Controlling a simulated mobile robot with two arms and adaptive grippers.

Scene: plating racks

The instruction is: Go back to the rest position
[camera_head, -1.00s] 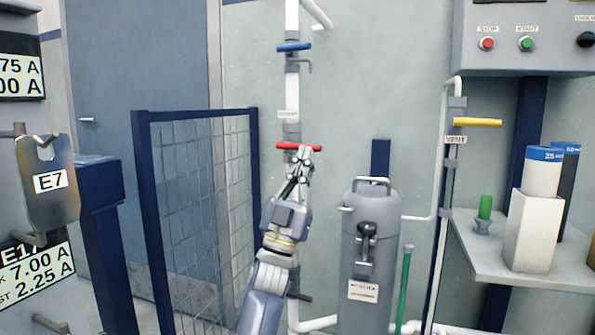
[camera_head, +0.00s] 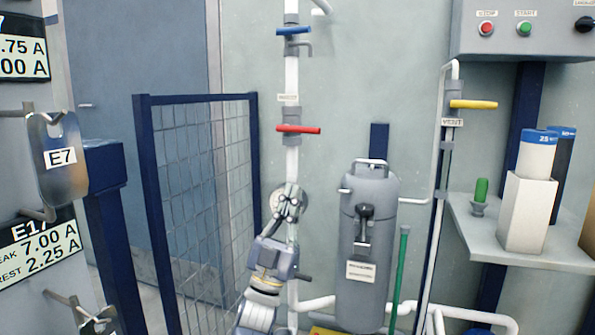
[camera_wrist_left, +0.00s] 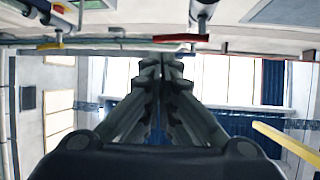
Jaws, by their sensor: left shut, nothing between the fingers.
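My left gripper (camera_head: 290,192) is in front of the vertical white pipe, below the red valve handle (camera_head: 298,129), with a clear gap between them. Its fingers are shut with nothing between them. In the left wrist view the shut fingertips (camera_wrist_left: 164,58) are at the centre, and the red handle (camera_wrist_left: 181,38) shows just beyond them. The red handle lies crosswise to the pipe. A round grey fitting is partly hidden behind the gripper. My right gripper is in neither view.
A mesh fence (camera_head: 204,190) stands to the left of the arm. A grey canister (camera_head: 366,250) stands close on the right. A blue handle (camera_head: 293,31) is higher on the pipe. A yellow handle (camera_head: 473,104) and a shelf (camera_head: 490,239) are further right.

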